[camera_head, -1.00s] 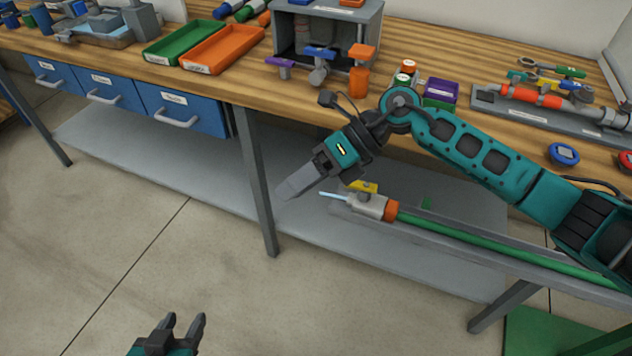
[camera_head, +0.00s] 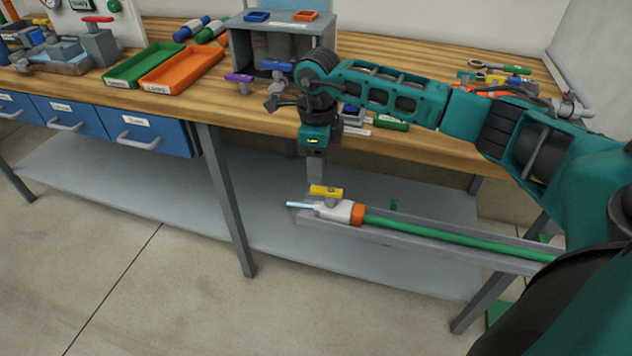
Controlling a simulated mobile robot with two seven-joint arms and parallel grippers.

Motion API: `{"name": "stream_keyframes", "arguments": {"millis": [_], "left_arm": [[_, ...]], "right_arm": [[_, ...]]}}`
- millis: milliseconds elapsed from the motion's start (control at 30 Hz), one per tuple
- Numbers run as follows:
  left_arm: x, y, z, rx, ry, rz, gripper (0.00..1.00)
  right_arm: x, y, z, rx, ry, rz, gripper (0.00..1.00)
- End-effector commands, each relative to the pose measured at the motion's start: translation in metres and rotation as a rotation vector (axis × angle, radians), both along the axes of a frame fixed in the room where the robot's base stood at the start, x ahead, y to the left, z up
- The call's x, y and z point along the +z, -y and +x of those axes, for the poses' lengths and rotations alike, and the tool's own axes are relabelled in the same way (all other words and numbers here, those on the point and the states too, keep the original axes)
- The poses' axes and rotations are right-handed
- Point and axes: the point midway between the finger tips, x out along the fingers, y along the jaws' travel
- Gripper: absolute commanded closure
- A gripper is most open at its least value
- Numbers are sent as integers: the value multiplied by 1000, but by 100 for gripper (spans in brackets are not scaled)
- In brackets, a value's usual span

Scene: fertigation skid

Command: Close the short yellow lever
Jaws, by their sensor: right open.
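The short yellow lever (camera_head: 326,191) sits on top of a light grey valve body (camera_head: 335,209). The valve is at the left end of a green hose, joined by an orange collar (camera_head: 357,214). A pale blue stream or rod sticks out of the valve's left end. The lever appears to lie roughly along the valve. My right gripper (camera_head: 315,180) points down just above the lever's left part, its fingertips close to it; I cannot tell whether they touch. Its fingers overlap in this view, so the gap is hidden. My left gripper is out of view.
The green hose (camera_head: 450,236) lies in a grey channel (camera_head: 420,243) in front of the workbench. The wooden bench (camera_head: 420,152) stands behind, with a grey cabinet (camera_head: 240,50), an orange tray (camera_head: 182,72) and a green tray (camera_head: 139,67). Open floor lies in front.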

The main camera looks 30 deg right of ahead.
Motion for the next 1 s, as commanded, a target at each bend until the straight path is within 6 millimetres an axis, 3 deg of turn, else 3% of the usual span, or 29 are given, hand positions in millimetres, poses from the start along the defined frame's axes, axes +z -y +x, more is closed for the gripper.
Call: {"name": "stream_keyframes", "arguments": {"millis": [100,300,700,1000], "left_arm": [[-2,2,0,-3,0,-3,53],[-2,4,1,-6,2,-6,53],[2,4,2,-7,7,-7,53],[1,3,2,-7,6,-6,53]], "right_arm": [[-25,-1,-1,0,-3,3,53],[-48,-1,0,1,-2,3,53],[-53,-1,0,1,1,2,54],[-53,-1,0,1,1,2,83]]}}
